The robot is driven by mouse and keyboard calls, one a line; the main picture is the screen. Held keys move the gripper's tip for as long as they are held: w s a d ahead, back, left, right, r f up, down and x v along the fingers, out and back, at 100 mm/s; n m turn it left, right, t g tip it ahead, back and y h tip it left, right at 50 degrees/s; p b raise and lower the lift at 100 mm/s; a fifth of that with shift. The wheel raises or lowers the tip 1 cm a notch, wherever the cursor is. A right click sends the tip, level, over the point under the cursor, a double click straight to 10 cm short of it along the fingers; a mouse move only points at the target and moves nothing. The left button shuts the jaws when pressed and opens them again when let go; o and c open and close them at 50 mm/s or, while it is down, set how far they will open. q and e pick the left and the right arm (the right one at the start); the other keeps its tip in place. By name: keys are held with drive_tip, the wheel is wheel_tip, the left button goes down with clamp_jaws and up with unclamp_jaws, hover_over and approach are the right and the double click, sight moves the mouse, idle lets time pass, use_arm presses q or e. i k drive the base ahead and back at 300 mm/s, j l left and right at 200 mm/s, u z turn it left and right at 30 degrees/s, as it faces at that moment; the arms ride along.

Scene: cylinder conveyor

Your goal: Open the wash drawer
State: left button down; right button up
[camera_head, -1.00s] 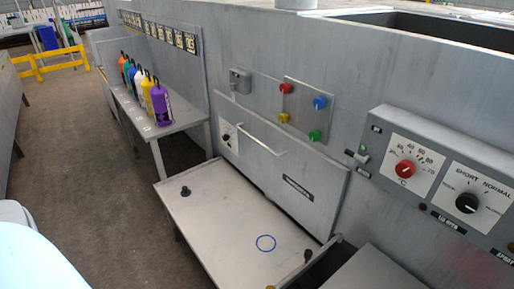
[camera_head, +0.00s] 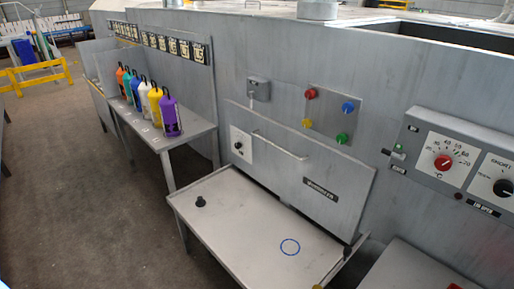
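The wash drawer front seems to be the grey panel (camera_head: 325,205) with a long bar handle (camera_head: 279,146) along its upper part, a dark label and a white dial plate (camera_head: 241,145) on its left. The panel stands behind a low metal table and leans slightly out from the machine wall; I cannot tell whether it is open at the top. Neither of my grippers shows in the head view.
The low table (camera_head: 228,235) with a black knob (camera_head: 200,201) and a blue ring (camera_head: 290,247) stands before the panel. Several coloured bottles (camera_head: 170,117) stand on a side bench. A control box (camera_head: 460,160) is at right. The floor (camera_head: 100,210) at left is clear.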

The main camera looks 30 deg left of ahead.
sight(330, 186)
drive_tip(key=k+j, duration=0.1)
drive_tip(key=j, duration=0.45)
drive_tip(key=j+u, duration=0.15)
drive_tip(key=j, duration=0.35)
drive_tip(key=i+j, duration=0.1)
drive_tip(key=j, duration=0.45)
drive_tip(key=j+u, duration=0.1)
drive_tip(key=j, duration=0.45)
drive_tip(key=i+j, duration=0.2)
drive_tip(key=j, duration=0.15)
drive_tip(key=i+j+u, duration=0.1)
drive_tip(key=j, duration=0.25)
drive_tip(key=i+j+u, duration=0.1)
drive_tip(key=i+j, duration=0.25)
drive_tip(key=i, duration=0.25)
drive_tip(key=i+j, duration=0.15)
drive_tip(key=i, duration=0.15)
drive_tip(key=u, duration=0.05)
